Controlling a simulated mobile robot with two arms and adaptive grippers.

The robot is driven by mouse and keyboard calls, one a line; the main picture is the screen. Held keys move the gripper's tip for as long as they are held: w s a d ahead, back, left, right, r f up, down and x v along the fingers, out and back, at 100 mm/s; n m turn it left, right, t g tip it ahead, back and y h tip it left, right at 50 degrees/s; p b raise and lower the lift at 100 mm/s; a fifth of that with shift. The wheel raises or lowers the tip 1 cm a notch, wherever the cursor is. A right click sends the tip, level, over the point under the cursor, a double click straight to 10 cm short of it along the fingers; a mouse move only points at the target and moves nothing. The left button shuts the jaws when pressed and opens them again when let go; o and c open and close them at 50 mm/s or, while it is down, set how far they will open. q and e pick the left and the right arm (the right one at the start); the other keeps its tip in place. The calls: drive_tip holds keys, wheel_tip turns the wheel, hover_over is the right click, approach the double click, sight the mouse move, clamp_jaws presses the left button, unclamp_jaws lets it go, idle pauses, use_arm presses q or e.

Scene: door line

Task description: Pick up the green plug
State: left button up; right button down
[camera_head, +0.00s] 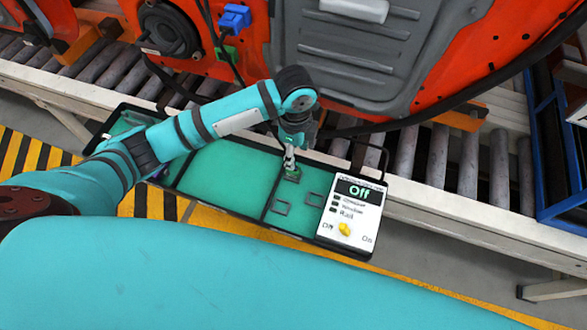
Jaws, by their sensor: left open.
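My left arm comes in from the left, and its gripper (289,162) points down over the green-floored tray (220,172). The gripper is small in view, with its jaws open. A small dark square holder (291,175) is right below the fingertips. I cannot tell whether a green plug sits in it or whether the fingers touch it. A small green connector (228,53) is on the orange door, just below a blue connector (234,18), with dark cable beside them. My right gripper is not in view.
A white control box (350,212) reading "Off" with a yellow knob stands at the tray's right end. The orange door (455,55) with grey panel and the roller conveyor (437,155) lie behind.

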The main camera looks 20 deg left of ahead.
use_arm(q)
wheel_tip(320, 180, down, 5)
drive_tip(key=shift+w+r, duration=0.1)
wheel_tip(320, 180, down, 4)
drive_tip(key=shift+w+a+r, duration=0.1)
drive_tip(key=shift+a+r, duration=0.05)
drive_tip(key=shift+f, duration=0.35)
drive_tip(key=c, duration=1)
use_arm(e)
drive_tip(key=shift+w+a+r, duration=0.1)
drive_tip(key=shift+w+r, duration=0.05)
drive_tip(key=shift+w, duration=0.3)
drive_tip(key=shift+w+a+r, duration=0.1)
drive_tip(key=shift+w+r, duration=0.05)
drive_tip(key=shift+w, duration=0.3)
use_arm(q)
wheel_tip(320, 180, up, 10)
drive_tip(key=shift+w+f, duration=0.1)
drive_tip(key=shift+f, duration=0.05)
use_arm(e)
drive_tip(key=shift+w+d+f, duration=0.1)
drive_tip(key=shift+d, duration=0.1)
